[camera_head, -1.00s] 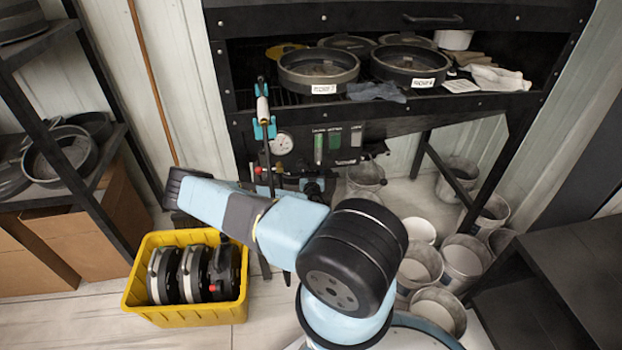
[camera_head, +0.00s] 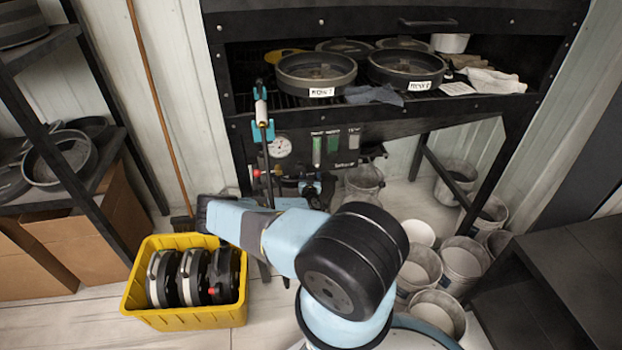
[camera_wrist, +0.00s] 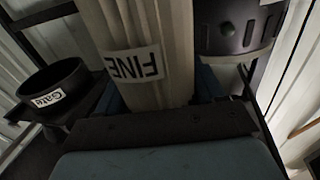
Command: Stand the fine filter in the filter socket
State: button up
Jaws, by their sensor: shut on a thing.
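The fine filter (camera_wrist: 150,30) is a pale, ribbed cylinder with a white label reading FINE, upside down in the wrist view. My gripper (camera_wrist: 158,88) is shut on it, with a blue finger on each side. A black round cup (camera_wrist: 52,92) with a white label is at the left of the wrist view, apart from the filter. I cannot tell whether it is the filter socket.
A dark cylinder (camera_wrist: 238,25) stands close to the filter's right. In the head view, a yellow crate (camera_head: 185,320) holds several dark discs. A black rack (camera_head: 420,115) carries pans. Several buckets (camera_head: 440,312) stand on the floor at the right.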

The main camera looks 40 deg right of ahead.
jog(key=shift+s+a+f, duration=0.15)
jog(key=shift+f, duration=0.5)
jog(key=shift+s+a+f, duration=0.15)
jog(key=shift+f, duration=0.45)
jog(key=o, duration=1.3)
jog(key=shift+o, duration=0.5)
jog(key=shift+w+d+f, duration=0.1)
jog(key=shift+w+f, duration=0.1)
jog(key=shift+f, duration=0.3)
jog(key=o, duration=0.3)
jog(key=shift+r, duration=0.4)
jog(key=shift+d, duration=0.1)
jog(key=shift+s+a+r, duration=0.1)
jog(key=shift+s+a, duration=0.2)
jog(key=shift+s, duration=0.1)
jog(key=v, duration=1.1)
jog(key=shift+r, duration=0.2)
